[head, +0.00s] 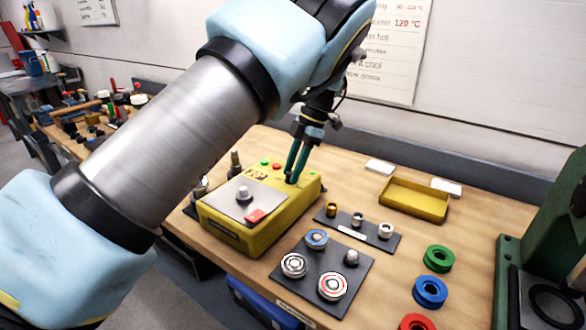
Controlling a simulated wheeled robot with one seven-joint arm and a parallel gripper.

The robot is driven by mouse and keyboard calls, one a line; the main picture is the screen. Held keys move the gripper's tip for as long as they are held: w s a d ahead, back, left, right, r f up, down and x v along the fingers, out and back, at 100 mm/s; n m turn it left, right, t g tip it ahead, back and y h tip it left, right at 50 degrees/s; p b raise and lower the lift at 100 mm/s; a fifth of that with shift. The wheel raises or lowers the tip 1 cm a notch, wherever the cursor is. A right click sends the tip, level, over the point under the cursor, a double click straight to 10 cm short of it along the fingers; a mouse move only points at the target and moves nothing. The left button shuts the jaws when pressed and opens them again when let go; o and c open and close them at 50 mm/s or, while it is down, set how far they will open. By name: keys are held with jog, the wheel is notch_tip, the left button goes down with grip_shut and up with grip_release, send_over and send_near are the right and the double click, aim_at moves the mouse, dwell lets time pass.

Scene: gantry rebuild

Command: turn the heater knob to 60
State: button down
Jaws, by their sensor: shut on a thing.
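The heater is a yellow box (231,238) on the wooden bench, with a grey plate (226,203) on top. My gripper (293,179) reaches down to the right back part of the box's top. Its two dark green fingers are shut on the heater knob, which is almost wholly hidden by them. I cannot read the knob's scale or pointer from here. A small metal post (243,193) and a red piece (257,216) are on the grey plate. Green and red buttons (276,166) show at the back of the box, left of the fingers.
Right of the heater are a dark strip with small rings (340,234), a dark plate with round parts (355,292) and a yellow tray (414,199). Green and blue rings (430,292) lie farther right, beside a green machine (545,240). A wall stands behind.

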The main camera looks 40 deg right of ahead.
jog(key=shift+s+f, duration=0.1)
jog(key=shift+f, duration=0.05)
jog(key=c, duration=0.5)
grip_release()
jog(key=b+v, duration=0.3)
jog(key=v, duration=0.8)
jog(key=shift+w, duration=0.2)
